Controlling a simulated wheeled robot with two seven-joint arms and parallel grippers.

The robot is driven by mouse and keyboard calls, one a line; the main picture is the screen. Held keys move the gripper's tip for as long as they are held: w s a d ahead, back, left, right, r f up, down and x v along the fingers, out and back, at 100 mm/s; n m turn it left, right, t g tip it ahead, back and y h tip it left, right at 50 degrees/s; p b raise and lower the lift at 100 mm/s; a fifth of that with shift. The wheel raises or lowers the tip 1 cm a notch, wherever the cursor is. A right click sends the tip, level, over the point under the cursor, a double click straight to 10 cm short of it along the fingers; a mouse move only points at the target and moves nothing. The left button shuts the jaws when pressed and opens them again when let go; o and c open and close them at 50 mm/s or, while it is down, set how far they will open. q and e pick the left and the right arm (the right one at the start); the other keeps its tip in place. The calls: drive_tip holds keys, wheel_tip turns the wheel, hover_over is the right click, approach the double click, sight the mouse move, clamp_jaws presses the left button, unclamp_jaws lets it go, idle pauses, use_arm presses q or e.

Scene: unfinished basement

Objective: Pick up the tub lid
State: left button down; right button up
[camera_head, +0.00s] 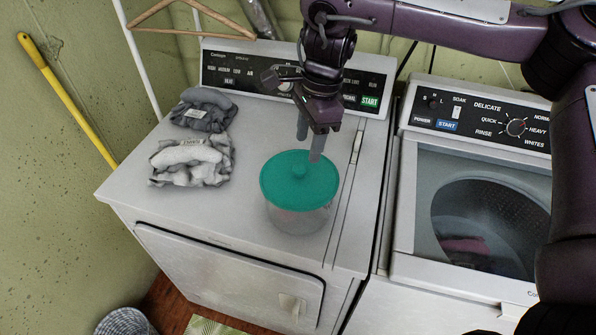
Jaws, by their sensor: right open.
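The tub lid (281,183) is round and teal-green with a small knob in its middle. It sits on top of a grey, see-through tub (298,221) on the dryer's top. My right gripper (309,143) comes down from above, just behind the lid's knob. Its two grey fingers are apart with nothing between them. The nearer finger overlaps the lid's back right edge in the picture; I cannot tell whether it touches. My left gripper is not in view.
Folded grey cloths (192,160) lie left of the tub on the white dryer (240,245). A washer (400,230) with its drum open stands at right. A yellow pole (70,100) leans on the left wall. A wooden hanger (190,15) hangs behind the dryer.

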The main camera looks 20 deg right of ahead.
sight(299, 168)
drive_tip(key=shift+a+f+p, duration=0.25)
drive_tip(key=shift+f+p, duration=0.05)
drive_tip(key=shift+f, duration=0.65)
drive_tip(key=f+p, duration=0.1)
drive_tip(key=f, duration=0.1)
drive_tip(key=a+f+p, duration=0.1)
drive_tip(key=f, duration=0.1)
drive_tip(key=shift+w+f, duration=0.2)
drive_tip(key=shift+f, duration=0.2)
clamp_jaws()
drive_tip(key=shift+r, duration=0.1)
